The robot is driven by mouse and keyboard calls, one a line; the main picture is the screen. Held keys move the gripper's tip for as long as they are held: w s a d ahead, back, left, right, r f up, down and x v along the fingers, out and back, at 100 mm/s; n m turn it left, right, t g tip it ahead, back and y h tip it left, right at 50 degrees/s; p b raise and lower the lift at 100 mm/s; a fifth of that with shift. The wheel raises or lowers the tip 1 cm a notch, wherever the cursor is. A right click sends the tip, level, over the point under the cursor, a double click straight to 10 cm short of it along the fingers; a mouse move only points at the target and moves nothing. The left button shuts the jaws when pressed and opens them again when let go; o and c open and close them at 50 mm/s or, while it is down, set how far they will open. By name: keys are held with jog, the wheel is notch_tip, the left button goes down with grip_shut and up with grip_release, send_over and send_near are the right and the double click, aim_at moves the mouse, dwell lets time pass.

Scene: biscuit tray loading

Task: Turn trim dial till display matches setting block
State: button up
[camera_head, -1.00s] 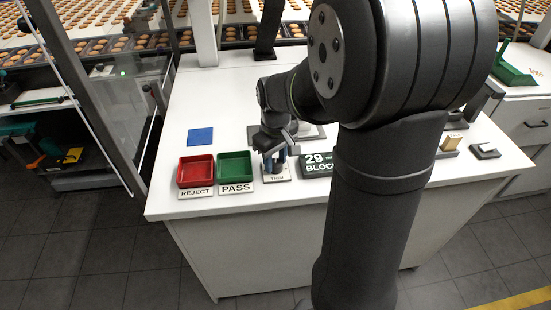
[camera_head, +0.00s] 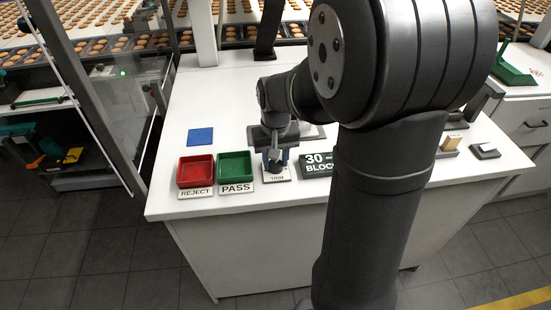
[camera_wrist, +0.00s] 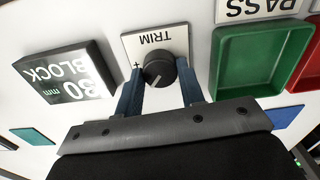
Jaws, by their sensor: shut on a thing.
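The trim dial (camera_wrist: 159,70) is a dark round knob with a pale pointer line on a white plate marked TRIM. My gripper (camera_wrist: 160,88) points down at it, with a blue finger on either side, shut on the knob. In the head view my gripper (camera_head: 275,160) stands over the TRIM plate (camera_head: 278,178).
A red REJECT tray (camera_head: 195,184) and a green PASS tray (camera_head: 235,179) stand close left of the dial. A blue square (camera_head: 200,136) lies behind them. A small grey-and-white item (camera_head: 485,151) is at far right. My arm hides the table's middle.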

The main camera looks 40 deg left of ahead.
aim_at(275, 163)
jog(key=o, duration=1)
jog(key=shift+r, duration=0.1)
notch_tip(275, 163, up, 17)
jog(key=shift+r, duration=0.15)
dwell(0.4)
notch_tip(275, 163, down, 18)
jog(key=shift+r, duration=0.25)
dwell(0.5)
